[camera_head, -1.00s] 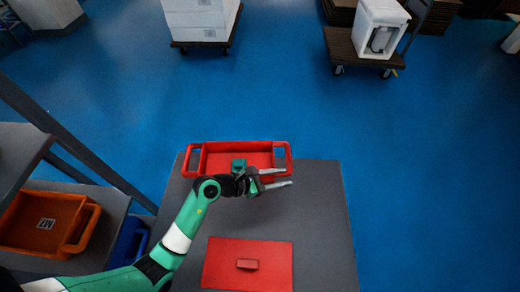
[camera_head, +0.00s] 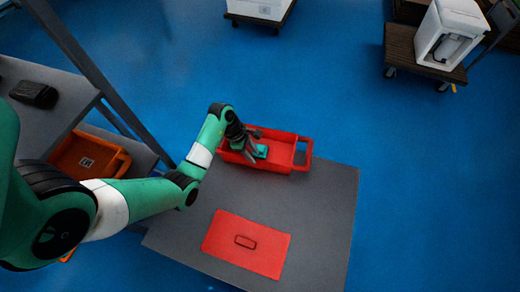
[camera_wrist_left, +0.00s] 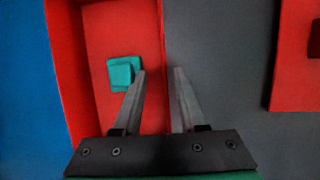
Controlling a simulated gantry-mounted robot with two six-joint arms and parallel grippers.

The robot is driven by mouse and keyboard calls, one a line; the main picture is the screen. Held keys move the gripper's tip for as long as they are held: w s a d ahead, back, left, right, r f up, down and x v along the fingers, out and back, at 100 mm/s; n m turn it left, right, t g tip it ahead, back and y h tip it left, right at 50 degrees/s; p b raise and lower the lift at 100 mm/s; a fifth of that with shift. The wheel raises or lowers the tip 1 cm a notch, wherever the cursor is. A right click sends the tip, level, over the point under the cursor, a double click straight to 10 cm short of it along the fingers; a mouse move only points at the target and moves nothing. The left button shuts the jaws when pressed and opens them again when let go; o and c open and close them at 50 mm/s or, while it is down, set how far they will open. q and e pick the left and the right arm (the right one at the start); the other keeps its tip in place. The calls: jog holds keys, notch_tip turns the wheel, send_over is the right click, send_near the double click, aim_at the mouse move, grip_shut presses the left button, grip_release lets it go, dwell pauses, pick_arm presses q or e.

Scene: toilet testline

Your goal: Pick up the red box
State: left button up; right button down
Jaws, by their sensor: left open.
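The red box (camera_head: 284,140) is an open tray with end handles at the far edge of the grey table. It holds a small teal block (camera_head: 261,151); the block also shows in the left wrist view (camera_wrist_left: 122,74). My left gripper (camera_head: 250,157) is over the box, fingers pointing down, open and empty. In the left wrist view, the box (camera_wrist_left: 105,30) has its near wall in line with the gap between my fingertips (camera_wrist_left: 159,72). I cannot tell how far the fingers reach past the rim. My right gripper is not in view.
A flat red lid (camera_head: 225,232) with a raised handle lies on the grey table (camera_head: 320,205). An orange bin (camera_head: 80,150) sits on a shelf at left, with a dark object (camera_head: 34,94) above. Carts with white items stand behind on open blue floor.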

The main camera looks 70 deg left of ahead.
aim_at(263, 169)
pick_arm(q)
jog(key=x, duration=0.1)
jog(key=b+x, duration=0.1)
jog(key=x, duration=0.1)
jog(key=b+x, duration=0.1)
jog(key=x, duration=0.1)
jog(key=shift+s+d+f, duration=0.1)
jog(key=shift+d+f, duration=0.05)
jog(key=shift+d, duration=0.25)
grip_shut()
dwell(1.0)
